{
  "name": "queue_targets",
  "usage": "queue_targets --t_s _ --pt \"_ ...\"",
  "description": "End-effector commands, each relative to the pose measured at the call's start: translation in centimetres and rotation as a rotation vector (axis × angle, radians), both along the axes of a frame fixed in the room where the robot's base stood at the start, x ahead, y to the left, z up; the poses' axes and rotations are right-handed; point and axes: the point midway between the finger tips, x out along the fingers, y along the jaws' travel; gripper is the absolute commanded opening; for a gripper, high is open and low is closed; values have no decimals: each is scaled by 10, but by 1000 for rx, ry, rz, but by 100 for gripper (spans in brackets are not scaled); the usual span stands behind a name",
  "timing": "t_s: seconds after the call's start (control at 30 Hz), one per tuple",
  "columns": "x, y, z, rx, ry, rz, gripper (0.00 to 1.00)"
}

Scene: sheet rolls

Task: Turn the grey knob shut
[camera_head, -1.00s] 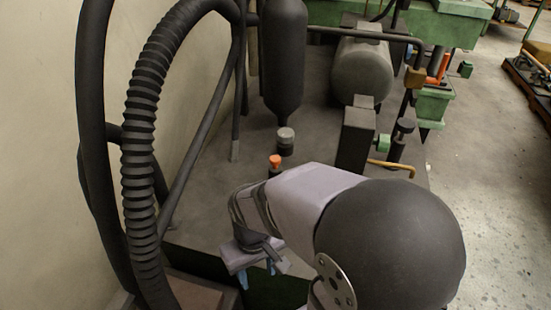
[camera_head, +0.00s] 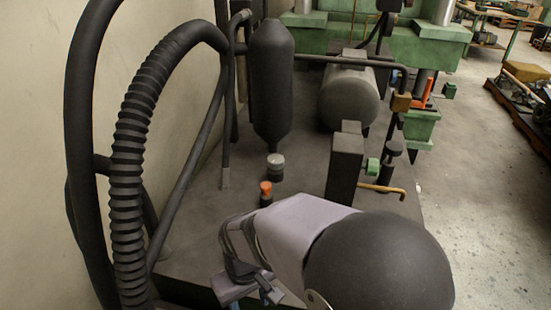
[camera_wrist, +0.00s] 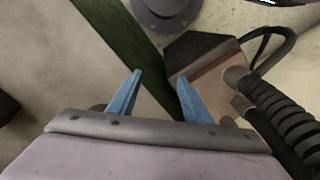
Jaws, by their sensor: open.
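The grey knob (camera_head: 275,161) is a small light-grey cap on a dark round base. It stands upright on the dark platform, just below the hanging black cylinder in the head view. An orange-topped knob (camera_head: 265,188) stands nearer to me, slightly left of it. My gripper (camera_head: 255,300) is at the bottom of the head view, well short of both knobs. Its blue fingers are partly cut off by the frame edge. In the wrist view my gripper (camera_wrist: 160,77) has its two fingers apart with nothing between them. The grey knob cannot be made out in the wrist view.
A ribbed black hose (camera_head: 128,190) and thick pipes stand along the left wall. The black cylinder (camera_head: 271,85) hangs behind the grey knob. A dark upright box (camera_head: 345,160) and a bent brass pipe (camera_head: 382,188) are to the right. The platform around the knobs is mostly clear.

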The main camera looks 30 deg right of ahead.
Motion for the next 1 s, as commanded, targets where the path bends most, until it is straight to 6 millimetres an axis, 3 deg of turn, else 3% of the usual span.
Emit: queue_targets --t_s 0.03,0.1,0.27,0.47,0.57,0.67,0.8,1.0 --pt "0 0 0 0 0 0 55" --pt "1 0 2 0 -2 0 65" --pt "9 0 16 1 -25 -1 65" --pt "43 -3 53 3 -100 -4 65" --pt "76 -9 78 4 -152 -9 65" --pt "126 -25 101 4 -207 -16 65" --pt "184 -55 109 2 -246 -19 65" --pt "242 -99 113 6 -269 -17 65"
